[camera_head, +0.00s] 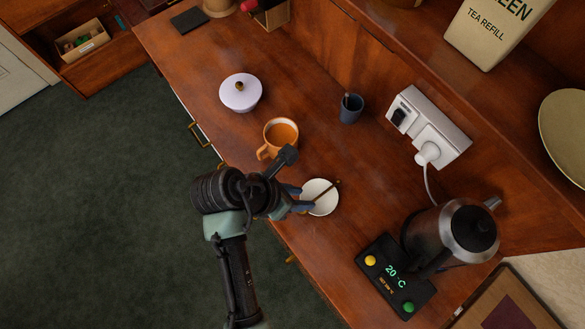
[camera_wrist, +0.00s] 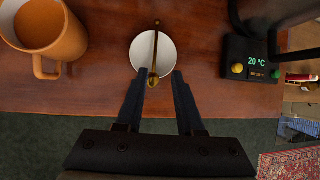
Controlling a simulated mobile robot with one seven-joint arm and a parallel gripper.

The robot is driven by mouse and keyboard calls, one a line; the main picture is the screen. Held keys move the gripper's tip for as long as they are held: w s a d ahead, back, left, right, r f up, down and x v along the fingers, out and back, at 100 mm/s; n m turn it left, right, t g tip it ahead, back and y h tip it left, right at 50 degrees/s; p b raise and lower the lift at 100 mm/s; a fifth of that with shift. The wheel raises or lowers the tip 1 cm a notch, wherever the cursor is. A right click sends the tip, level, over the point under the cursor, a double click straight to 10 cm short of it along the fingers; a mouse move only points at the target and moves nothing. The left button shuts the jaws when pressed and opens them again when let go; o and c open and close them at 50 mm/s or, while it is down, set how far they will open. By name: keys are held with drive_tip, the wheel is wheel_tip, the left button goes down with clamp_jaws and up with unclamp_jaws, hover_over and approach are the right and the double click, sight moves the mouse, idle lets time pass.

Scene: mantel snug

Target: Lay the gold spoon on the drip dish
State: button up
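The small white drip dish (camera_head: 317,206) sits on the wooden counter and also shows in the wrist view (camera_wrist: 141,50). The thin gold spoon (camera_head: 327,191) lies across it. In the wrist view, the spoon (camera_wrist: 155,45) has its handle end past the dish's far rim and its bowl past the near rim, toward me. My gripper (camera_wrist: 160,73) is open, with its fingertips at the dish's near edge. The spoon's bowl lies between the fingers, nearer the left one, with gaps visible. In the head view, my gripper (camera_head: 300,198) is at the dish's left side.
An orange mug (camera_head: 281,136) stands close to my gripper. A kettle (camera_head: 455,232) and its control base (camera_head: 392,277) are to the dish's right. A dark blue cup (camera_head: 351,108), a lidded white bowl (camera_head: 240,93) and a wall socket (camera_head: 427,125) are farther back.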

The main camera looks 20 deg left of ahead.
drive_tip(key=shift+v, duration=1.7)
